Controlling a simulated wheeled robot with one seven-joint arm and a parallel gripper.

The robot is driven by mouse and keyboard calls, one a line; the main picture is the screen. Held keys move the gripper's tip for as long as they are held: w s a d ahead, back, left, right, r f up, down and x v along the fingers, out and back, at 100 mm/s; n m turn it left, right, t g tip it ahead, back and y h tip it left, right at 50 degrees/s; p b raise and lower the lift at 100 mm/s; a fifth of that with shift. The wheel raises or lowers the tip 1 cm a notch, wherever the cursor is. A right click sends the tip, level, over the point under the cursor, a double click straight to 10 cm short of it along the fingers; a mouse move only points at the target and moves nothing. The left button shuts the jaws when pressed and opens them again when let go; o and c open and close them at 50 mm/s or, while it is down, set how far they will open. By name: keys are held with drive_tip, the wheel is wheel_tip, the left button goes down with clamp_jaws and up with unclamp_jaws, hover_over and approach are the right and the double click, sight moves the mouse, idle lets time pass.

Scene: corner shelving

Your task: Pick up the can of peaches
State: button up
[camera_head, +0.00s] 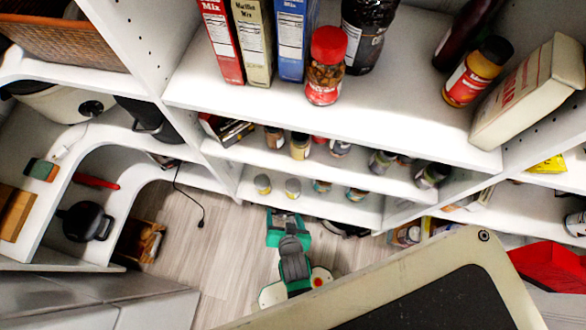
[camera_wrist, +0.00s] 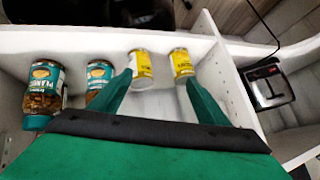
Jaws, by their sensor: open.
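Two small cans with yellow and pale labels stand side by side on a low shelf; one is the left can (camera_head: 262,184), the other the right can (camera_head: 293,188). In the wrist view they show as one can (camera_wrist: 141,66) and another can (camera_wrist: 181,64); I cannot read which holds peaches. My gripper (camera_wrist: 156,84) is open and empty, its green fingers spread with both cans just beyond the tips. In the head view my gripper (camera_head: 287,215) is in front of the low shelf, below the cans. No contact with a can is visible.
Jars with teal labels (camera_wrist: 45,88) stand beside the cans on the same shelf. A shelf with several jars (camera_head: 300,146) is just above it. A white upright panel (camera_wrist: 230,85) bounds the bay; a black toaster-like appliance (camera_wrist: 267,85) lies past it.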

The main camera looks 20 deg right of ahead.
sight(290, 192)
drive_tip(key=w+d+f+m+g, duration=0.2)
drive_tip(key=w, duration=0.1)
drive_tip(key=w+d+f+m+g+y, duration=0.1)
drive_tip(key=w+f+m+g, duration=0.1)
drive_tip(key=w, duration=0.1)
drive_tip(key=w+d+f+m+g, duration=0.2)
drive_tip(key=w+f, duration=0.1)
drive_tip(key=shift+w+d, duration=0.3)
drive_tip(key=shift+d, duration=0.05)
drive_tip(key=shift+w+d+r+m+g, duration=0.8)
drive_tip(key=shift+w+d+r+g, duration=0.25)
drive_tip(key=shift+w+r, duration=0.1)
drive_tip(key=shift+d, duration=0.15)
drive_tip(key=shift+s+d+f, duration=0.1)
drive_tip(key=shift+s+f, duration=0.05)
drive_tip(key=shift+f, duration=0.2)
drive_tip(key=shift+s+a+f, duration=0.1)
drive_tip(key=shift+a+f, duration=0.05)
drive_tip(key=shift+f, duration=1.5)
drive_tip(key=shift+a+f, duration=0.15)
drive_tip(key=shift+f, duration=1.5)
drive_tip(key=c, duration=1.5)
drive_tip(key=shift+r, duration=0.15)
